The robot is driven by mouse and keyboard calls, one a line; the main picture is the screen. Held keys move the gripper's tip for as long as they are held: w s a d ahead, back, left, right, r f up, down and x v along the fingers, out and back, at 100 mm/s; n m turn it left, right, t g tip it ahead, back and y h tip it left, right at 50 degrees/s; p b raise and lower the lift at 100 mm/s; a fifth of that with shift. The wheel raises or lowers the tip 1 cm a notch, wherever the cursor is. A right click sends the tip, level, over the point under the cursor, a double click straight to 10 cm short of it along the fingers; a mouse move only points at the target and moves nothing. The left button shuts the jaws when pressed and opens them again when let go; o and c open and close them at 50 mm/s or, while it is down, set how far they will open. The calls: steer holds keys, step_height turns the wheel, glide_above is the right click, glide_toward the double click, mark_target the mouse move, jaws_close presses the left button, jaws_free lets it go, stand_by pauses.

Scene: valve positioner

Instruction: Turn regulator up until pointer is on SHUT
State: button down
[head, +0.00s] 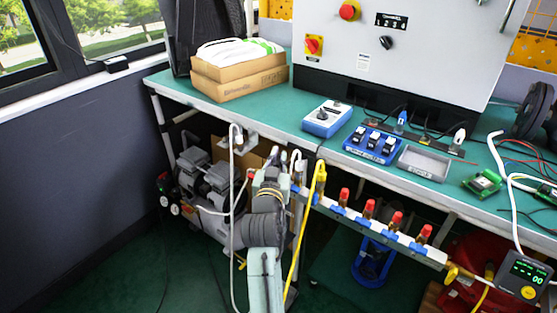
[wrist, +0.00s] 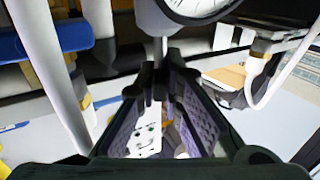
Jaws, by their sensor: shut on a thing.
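My gripper (wrist: 163,68) is shut at its fingertips, just below a round white gauge (wrist: 195,8) in the wrist view. A pale stem (wrist: 165,45) shows between the gauge and the fingertips. The fingertips mostly hide what they hold, which appears to be the regulator's knob. The gauge is cut off by the top edge, and I cannot read its scale or pointer. In the head view my gripper (head: 275,163) is at the bench's front edge, left of the yellow hose (head: 319,175), and the regulator is hidden there. I cannot make out a SHUT mark in either view.
A manifold with several red-handled valves (head: 395,220) runs along the bench front to the right. A digital display (head: 525,275) stands at lower right. A white hose (head: 233,190) hangs left of my arm. A blue box (head: 328,118) and grey tray (head: 423,163) are on the bench.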

steer(key=m+g+h+b, duration=0.1)
steer(key=h+b, duration=0.1)
steer(key=m+g+h+b, duration=0.1)
steer(key=m+h+b, duration=0.1)
steer(key=h, duration=0.1)
steer(key=m+h+b, duration=0.2)
steer(key=shift+a+f+g, duration=0.15)
steer(key=shift+f+g, duration=0.1)
steer(key=shift+g, duration=0.15)
steer(key=m+g+h+b, duration=0.4)
steer(key=m+g+h, duration=0.1)
steer(key=shift+r+h, duration=0.2)
steer(key=shift+h, duration=0.1)
steer(key=shift+g, duration=0.4)
steer(key=c, duration=1.7)
jaws_free()
steer(key=v, duration=1.1)
steer(key=shift+s+a, duration=0.25)
steer(key=shift+a, duration=0.05)
